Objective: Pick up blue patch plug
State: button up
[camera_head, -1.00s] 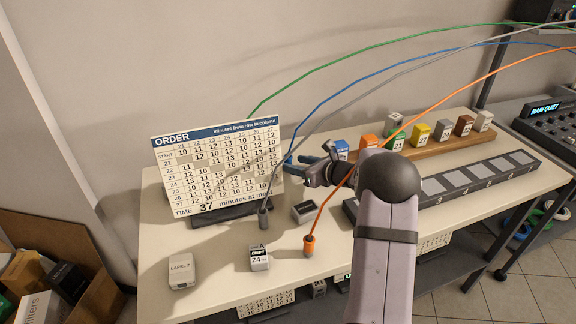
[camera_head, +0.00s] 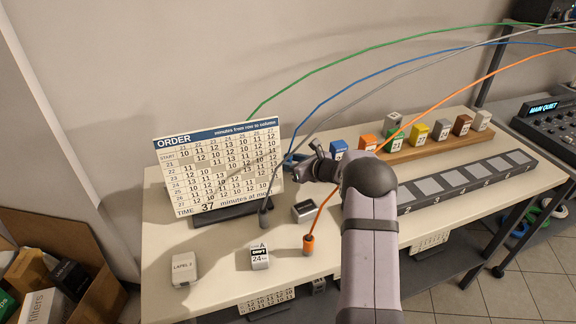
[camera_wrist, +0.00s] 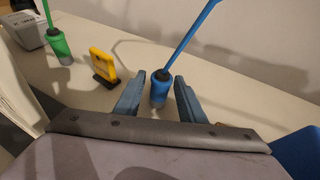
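The blue patch plug (camera_wrist: 160,90) stands upright on the table in the wrist view, with its blue cable rising from the top. My gripper (camera_wrist: 159,98) is open, with one blue-grey finger on each side of the plug. Small gaps seem to show between the fingers and the plug. In the head view my gripper (camera_head: 296,160) is beside the right edge of the order board. The blue cable (camera_head: 330,98) runs down to it there, and the plug itself is mostly hidden.
The green plug (camera_wrist: 58,46) and a yellow block (camera_wrist: 103,65) on a dark foot stand left in the wrist view. The order board (camera_head: 220,165), grey plug (camera_head: 263,218) and orange plug (camera_head: 309,244) are near. Cables arch overhead.

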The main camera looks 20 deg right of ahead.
aim_at(288, 156)
grip_shut()
notch_tip(288, 156, up, 10)
jog(key=shift+b, duration=0.35)
